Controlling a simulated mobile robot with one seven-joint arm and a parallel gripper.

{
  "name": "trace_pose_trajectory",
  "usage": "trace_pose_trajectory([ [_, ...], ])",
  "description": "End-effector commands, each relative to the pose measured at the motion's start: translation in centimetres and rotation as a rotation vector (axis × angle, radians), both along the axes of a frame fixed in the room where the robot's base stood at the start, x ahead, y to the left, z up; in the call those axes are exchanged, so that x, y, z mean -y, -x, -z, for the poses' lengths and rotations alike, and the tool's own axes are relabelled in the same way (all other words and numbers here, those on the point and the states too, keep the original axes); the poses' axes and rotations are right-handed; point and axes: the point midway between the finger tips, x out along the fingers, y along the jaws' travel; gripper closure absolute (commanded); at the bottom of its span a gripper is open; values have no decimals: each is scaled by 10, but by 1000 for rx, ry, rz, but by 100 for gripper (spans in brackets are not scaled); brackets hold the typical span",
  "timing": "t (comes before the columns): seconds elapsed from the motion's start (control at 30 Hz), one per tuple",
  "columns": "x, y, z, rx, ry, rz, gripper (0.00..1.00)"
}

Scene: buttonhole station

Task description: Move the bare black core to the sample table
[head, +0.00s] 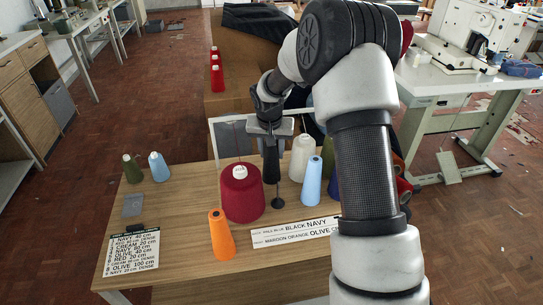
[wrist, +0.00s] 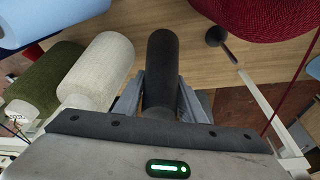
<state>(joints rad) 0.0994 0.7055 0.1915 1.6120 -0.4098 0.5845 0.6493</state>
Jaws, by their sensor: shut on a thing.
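My gripper (head: 270,132) is shut on the bare black core (head: 271,165), behind the big maroon cone (head: 243,200) in the head view. The wrist view shows the core (wrist: 161,70) between the two fingers (wrist: 160,98), pointing away from the palm. The core is over the wooden table (head: 180,215); whether its lower end touches the top is unclear. I cannot tell which surface is the sample table.
Close to the core stand a cream cone (head: 301,158), a light blue cone (head: 311,182) and a small dark disc (head: 278,203). An orange cone (head: 221,235) and a label strip (head: 295,232) are nearer. Left are small cones (head: 159,166) and a written list (head: 132,250).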

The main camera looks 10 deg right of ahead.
Motion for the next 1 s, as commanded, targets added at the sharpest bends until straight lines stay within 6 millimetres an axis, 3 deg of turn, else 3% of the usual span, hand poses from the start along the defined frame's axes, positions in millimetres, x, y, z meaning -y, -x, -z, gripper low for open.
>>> trace_pose_trajectory([
  [0.2,0,-1,-46,6,-1,2,84],
  [0.4,0,-1,-80,4,-1,1,84],
  [0.8,0,0,-125,1,-1,1,84],
  [1.0,0,0,-136,1,-1,0,84],
])
